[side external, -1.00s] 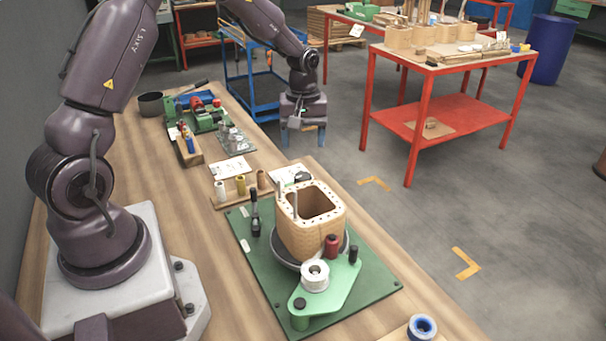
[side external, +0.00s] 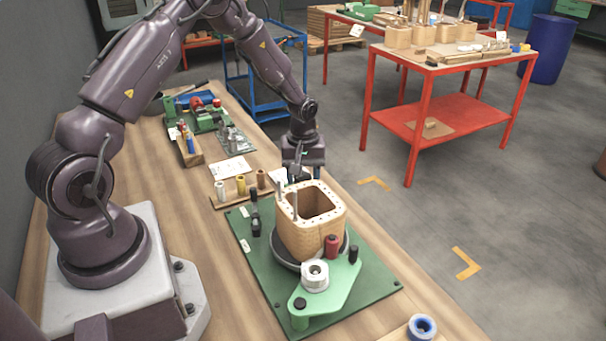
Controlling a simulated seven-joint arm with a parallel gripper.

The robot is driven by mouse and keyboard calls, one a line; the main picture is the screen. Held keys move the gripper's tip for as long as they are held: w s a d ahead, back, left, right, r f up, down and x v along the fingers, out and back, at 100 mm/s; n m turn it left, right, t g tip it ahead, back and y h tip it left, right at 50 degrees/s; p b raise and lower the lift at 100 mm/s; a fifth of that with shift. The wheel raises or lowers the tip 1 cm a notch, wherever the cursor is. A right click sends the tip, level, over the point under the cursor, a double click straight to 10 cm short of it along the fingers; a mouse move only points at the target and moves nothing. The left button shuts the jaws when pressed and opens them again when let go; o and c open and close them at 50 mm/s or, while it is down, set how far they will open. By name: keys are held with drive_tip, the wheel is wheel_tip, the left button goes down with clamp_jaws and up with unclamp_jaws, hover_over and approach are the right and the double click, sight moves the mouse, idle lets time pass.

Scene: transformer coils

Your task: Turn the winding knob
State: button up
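The winding fixture is a green base plate (side external: 262,268) on the bench. A tan, box-shaped coil (side external: 300,238) with a square opening stands upright on its dark round turntable. Beside it are a red knob-like part (side external: 332,245), a black knob (side external: 353,254) and, at the left, a black handle (side external: 256,226). I cannot tell which of these is the winding knob. My gripper (side external: 305,173) points down just behind the coil's far edge. Its fingers look apart with nothing visible between them; their tips are partly hidden by the coil and its posts.
A white spool (side external: 315,275) sits on a light green arm in front of the coil. A wooden rack with small spools (side external: 240,190) and paper sheets (side external: 231,168) lie behind the plate. A blue ring (side external: 421,326) is at the front right. A red table (side external: 440,130) stands beyond.

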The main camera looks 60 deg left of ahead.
drive_tip(key=c, duration=0.5)
